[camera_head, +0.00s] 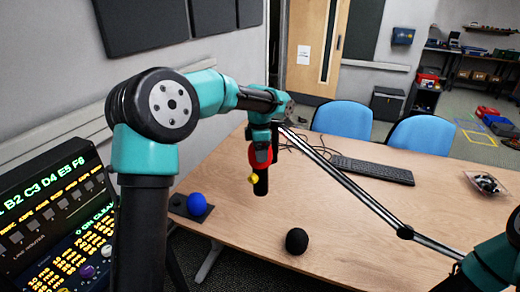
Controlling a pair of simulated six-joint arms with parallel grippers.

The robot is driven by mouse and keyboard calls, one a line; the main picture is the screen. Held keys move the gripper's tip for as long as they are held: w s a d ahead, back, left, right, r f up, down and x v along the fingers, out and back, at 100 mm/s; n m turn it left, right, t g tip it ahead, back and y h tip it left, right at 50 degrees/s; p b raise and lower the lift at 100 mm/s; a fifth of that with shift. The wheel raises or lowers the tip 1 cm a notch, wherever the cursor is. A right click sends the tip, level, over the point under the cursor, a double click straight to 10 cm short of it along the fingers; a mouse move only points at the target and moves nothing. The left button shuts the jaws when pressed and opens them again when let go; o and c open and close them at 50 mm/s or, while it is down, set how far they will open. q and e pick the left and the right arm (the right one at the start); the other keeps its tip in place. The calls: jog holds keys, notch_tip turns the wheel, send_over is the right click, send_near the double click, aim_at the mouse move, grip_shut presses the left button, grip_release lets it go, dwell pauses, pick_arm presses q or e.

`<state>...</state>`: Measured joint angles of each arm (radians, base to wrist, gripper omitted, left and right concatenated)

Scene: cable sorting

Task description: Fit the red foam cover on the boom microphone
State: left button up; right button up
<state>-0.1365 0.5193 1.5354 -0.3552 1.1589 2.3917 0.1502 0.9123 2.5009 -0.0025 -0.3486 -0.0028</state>
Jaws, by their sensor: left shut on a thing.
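My left gripper (262,183) points down over the left part of the table. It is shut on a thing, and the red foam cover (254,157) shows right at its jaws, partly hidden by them. A dark, blunt part hangs below the red; I cannot tell whether it is all finger. A long thin boom (362,193) runs from near my left wrist down to the lower right. Its upper end lies close to the gripper, and I cannot make out the microphone there. My right arm shows at the lower right corner; its gripper is out of view.
A blue foam ball (196,204) sits on a dark pad at the left table edge. A black foam ball (297,241) lies near the front edge. A small yellow ball (253,179) shows beside the left fingers. A keyboard (372,169) lies at the back.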

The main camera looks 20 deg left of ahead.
dwell(0.3)
pick_arm(q)
jog(key=o, duration=0.9)
jog(key=shift+f, duration=0.1)
jog(key=shift+c, duration=0.2)
jog(key=shift+a+r, duration=0.1)
jog(key=shift+r, duration=3.5)
